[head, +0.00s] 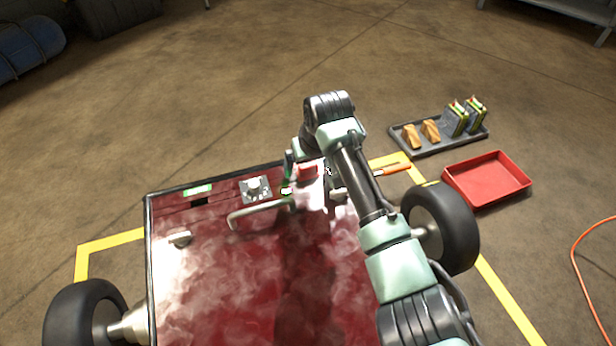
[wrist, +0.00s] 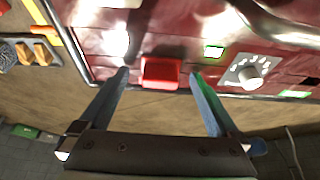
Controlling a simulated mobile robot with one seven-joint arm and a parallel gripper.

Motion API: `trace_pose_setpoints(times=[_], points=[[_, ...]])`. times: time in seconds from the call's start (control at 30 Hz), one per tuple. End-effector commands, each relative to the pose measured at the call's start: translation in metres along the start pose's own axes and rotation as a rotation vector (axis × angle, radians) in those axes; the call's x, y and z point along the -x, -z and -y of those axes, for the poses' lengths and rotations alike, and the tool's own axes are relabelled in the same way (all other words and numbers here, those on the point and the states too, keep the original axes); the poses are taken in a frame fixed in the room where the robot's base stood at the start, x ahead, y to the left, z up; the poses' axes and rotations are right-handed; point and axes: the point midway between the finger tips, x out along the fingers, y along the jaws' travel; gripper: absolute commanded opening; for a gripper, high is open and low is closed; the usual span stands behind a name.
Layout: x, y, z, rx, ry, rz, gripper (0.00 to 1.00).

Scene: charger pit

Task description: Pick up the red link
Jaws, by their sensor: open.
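The red link (wrist: 160,72) is a small red block at the edge of a dark red panel in the wrist view. It also shows in the head view (head: 308,170), close to the end of my arm. My gripper (wrist: 159,76) is open, with one fingertip on either side of the link. A narrow gap shows between each fingertip and the link. I cannot tell whether the tips are level with it in depth. In the head view my arm hides much of the gripper.
The worn red panel (head: 250,265) carries a dial (head: 255,189), a bent handle (head: 258,212) and green lights. A wheel (head: 442,228) stands at its right. A red tray (head: 488,180) and a dark tray (head: 440,143) with several items lie on open floor. An orange-handled tool (head: 391,170) lies nearby.

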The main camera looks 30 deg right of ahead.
Motion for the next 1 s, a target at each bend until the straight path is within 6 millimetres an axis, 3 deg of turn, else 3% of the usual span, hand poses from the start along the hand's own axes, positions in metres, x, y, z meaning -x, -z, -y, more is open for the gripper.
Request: trace_pose_setpoints(times=[0.27, 0.8, 1.0], points=[[-0.004, 0.0007, 0.0001, 0.0, 0.0, -0.001, 0.97], [-0.0039, 0.0007, 0.0002, 0.0, 0.0, -0.001, 0.06], [-0.0032, 0.001, 0.0002, 0.0, 0.0, -0.001, 0.06]])
